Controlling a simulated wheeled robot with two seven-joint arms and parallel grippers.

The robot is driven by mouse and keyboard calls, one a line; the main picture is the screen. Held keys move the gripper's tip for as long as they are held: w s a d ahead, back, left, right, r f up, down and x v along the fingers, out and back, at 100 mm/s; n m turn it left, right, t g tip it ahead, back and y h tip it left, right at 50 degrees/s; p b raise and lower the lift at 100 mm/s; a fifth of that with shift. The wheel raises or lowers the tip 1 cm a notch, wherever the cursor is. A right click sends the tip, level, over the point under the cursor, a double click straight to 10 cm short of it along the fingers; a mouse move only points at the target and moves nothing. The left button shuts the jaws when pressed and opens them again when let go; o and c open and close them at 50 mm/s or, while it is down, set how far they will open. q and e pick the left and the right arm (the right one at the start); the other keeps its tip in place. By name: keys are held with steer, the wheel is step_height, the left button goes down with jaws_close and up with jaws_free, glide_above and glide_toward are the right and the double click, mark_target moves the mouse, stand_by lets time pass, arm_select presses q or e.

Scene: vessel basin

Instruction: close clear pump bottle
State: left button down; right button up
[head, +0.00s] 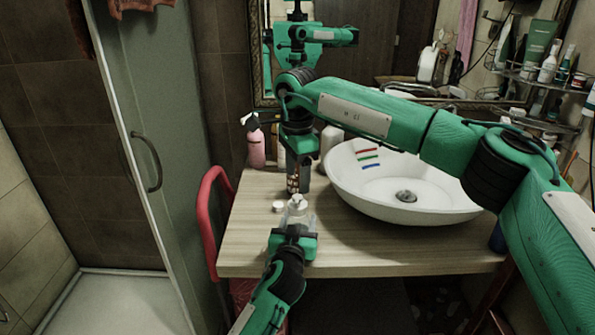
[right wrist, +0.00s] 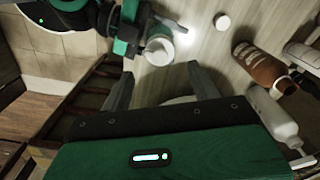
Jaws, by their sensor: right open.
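The clear pump bottle (head: 297,206) stands near the table's front left, its white top upward. It also shows in the right wrist view (right wrist: 160,50). My left gripper (head: 297,222) has its fingers on both sides of the bottle's body and appears shut on it. A small white cap (head: 278,206) lies on the table just left of the bottle, and in the right wrist view (right wrist: 222,21). My right gripper (head: 299,180) points down behind the bottle, apart from it. It is open, with nothing held between its fingers (right wrist: 160,78).
A white basin (head: 345,178) stands to the right. A pink pump bottle (head: 256,148) is at the back left. A brown bottle (right wrist: 258,65) and a white pump bottle (right wrist: 273,116) stand near my right gripper. The table front (head: 350,255) is clear.

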mark_target(298, 196)
step_height(298, 196, down, 8)
steer(key=shift+r, duration=0.15)
stand_by(0.4)
steer(key=c, duration=1)
steer(key=shift+c, duration=0.2)
